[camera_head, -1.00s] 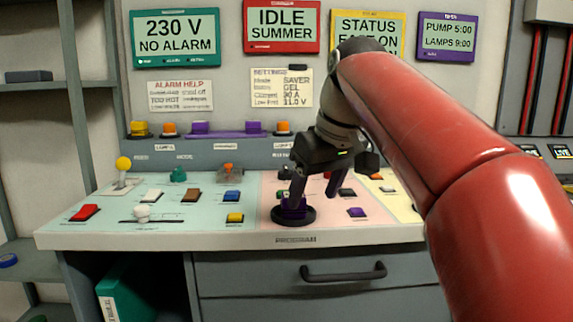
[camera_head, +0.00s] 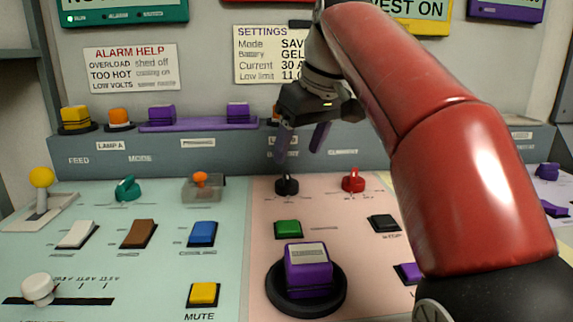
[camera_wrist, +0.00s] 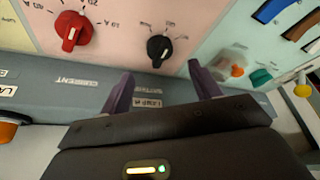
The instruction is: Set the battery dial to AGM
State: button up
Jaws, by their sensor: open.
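The black battery dial (camera_head: 287,186) stands on the pink panel, below a label that is partly hidden by my gripper. It also shows in the wrist view (camera_wrist: 160,48), with a pale mark on its knob and small position labels around it that are too blurred to read surely. My gripper (camera_head: 299,153) is open and empty, pointing down just above and behind the dial. In the wrist view its purple fingertips (camera_wrist: 160,71) are spread to either side of the dial and a little short of it, apart from it.
A red dial (camera_head: 353,180) stands close to the right, under the current label. A green button (camera_head: 288,228) and a large purple button (camera_head: 308,270) are in front. An orange-topped switch (camera_head: 201,184) is left. The settings note (camera_head: 270,55) reads Battery GEL.

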aim_at(290, 176)
jog(key=b+x, duration=0.2)
jog(key=x, duration=0.5)
jog(key=shift+w+a+f, duration=0.1)
jog(key=shift+w+f, duration=0.1)
jog(key=shift+f, duration=0.15)
jog(key=c, duration=1)
